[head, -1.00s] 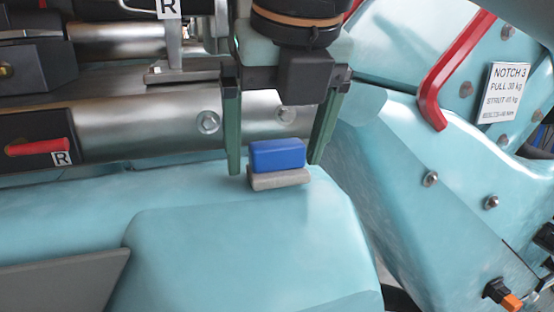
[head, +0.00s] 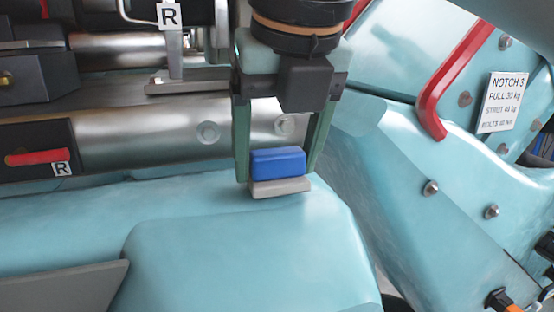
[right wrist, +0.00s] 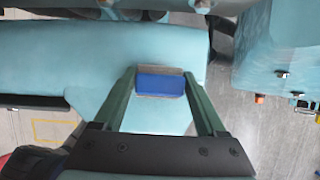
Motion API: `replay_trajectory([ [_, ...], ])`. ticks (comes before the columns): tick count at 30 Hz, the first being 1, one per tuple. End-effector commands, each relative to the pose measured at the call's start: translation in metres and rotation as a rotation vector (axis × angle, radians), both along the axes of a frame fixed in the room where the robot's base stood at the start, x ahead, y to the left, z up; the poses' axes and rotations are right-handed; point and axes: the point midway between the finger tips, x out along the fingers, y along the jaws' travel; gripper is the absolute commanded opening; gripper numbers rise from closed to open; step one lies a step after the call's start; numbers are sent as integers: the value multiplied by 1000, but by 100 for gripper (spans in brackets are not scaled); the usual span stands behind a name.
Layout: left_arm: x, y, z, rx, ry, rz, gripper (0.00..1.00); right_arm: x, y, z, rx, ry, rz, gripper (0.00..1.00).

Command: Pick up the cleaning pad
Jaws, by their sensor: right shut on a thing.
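The cleaning pad (head: 278,162) has a blue block on top and a grey base under it. It sits on the teal car body, on the rounded surface behind the seat-like hump. My right gripper (head: 277,172) comes down over it from above, with one green finger at each side of the pad, shut on it. In the right wrist view the pad (right wrist: 160,84) lies between the two fingertips. Whether the pad's base still touches the teal surface is hard to tell. My left gripper is not in view.
A steel tube (head: 150,135) runs behind the pad. A red handle marked R (head: 38,157) is at the left. A red bent bar (head: 450,80) and a notch label (head: 503,102) are on the teal frame at the right. A grey panel (head: 60,288) is at the lower left.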

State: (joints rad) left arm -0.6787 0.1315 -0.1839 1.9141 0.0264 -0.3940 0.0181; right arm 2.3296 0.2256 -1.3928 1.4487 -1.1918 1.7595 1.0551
Motion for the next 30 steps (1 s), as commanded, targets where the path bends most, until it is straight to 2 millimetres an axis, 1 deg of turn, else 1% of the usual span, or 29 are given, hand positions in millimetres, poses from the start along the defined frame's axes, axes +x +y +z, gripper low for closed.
replay_trajectory([
  [5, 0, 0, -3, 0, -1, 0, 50, 0, 1, 13, 1, -1, 0, 19],
  [8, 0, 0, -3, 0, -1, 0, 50, -1, 1, 29, 3, -2, 0, 19],
  [11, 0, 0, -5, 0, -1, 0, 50, -22, 3, 54, 2, -7, 3, 19],
  [15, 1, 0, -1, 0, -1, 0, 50, -51, 5, 90, 1, -5, 2, 19],
  [18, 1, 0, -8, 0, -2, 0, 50, -78, 6, 98, -1, -4, 5, 19],
  [19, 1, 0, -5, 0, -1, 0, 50, -85, 6, 105, -1, -8, 1, 19],
  [21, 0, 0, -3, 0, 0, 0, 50, -100, 7, 112, -1, -6, 1, 19],
  [24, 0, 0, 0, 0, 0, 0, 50, -118, 8, 119, -1, -4, 0, 19],
  [27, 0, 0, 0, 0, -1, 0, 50, -129, 9, 124, 0, -3, 1, 19],
  [30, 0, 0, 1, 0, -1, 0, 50, -136, 9, 126, -1, -1, 0, 19],
])
